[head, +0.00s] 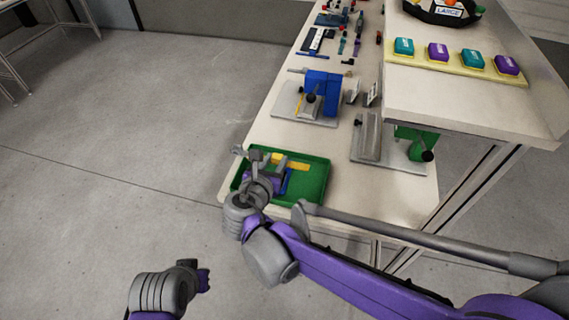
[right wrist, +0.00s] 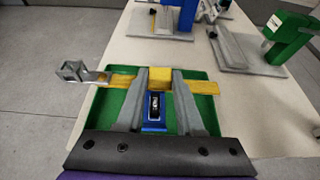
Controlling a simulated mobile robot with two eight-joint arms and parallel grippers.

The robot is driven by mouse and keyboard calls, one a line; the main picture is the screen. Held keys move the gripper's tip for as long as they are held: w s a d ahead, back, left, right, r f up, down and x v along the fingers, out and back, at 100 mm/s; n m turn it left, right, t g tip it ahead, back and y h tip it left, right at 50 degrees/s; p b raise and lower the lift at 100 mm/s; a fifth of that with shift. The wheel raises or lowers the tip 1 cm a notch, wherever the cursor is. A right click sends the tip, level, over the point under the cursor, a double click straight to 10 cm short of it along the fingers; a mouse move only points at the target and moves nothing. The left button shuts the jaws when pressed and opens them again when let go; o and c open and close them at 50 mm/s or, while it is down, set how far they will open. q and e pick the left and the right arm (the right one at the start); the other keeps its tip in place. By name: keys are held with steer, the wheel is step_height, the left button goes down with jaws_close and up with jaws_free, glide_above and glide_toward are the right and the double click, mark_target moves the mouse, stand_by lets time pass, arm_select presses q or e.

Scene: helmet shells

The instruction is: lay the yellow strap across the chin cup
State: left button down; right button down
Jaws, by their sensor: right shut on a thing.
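The yellow strap (right wrist: 203,88) runs sideways across the right wrist view, with a metal buckle (right wrist: 80,73) at its left end. My right gripper (right wrist: 160,76) is shut on the strap's middle, over the green tray (right wrist: 203,115). In the head view the strap (head: 292,166) shows just beyond the right gripper (head: 268,164). A blue piece with a black centre (right wrist: 153,115), perhaps the chin cup, shows below the strap between the fingers. I cannot tell whether strap and blue piece touch. My left gripper (head: 203,279) is low at bottom left, away from the table; its fingers are unclear.
The green tray (head: 316,185) is at the table's near corner. Behind it stand a blue fixture (head: 322,92) and a green fixture (head: 408,135) on grey plates. A raised shelf (head: 470,105) holds teal and purple blocks. Open floor lies left.

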steer(key=shift+f, duration=0.4)
step_height(320, 180, down, 4)
steer(key=shift+s+a+f+b, duration=0.1)
steer(key=shift+s+f+b, duration=0.05)
steer(key=shift+b, duration=0.3)
steer(key=shift+f+b, duration=0.35)
steer(key=shift+f, duration=1.95)
steer(key=shift+f, duration=0.1)
steer(key=shift+f+b, duration=0.3)
steer(key=shift+b, duration=0.1)
steer(key=c, duration=0.5)
jaws_free()
steer(key=shift+c, duration=0.2)
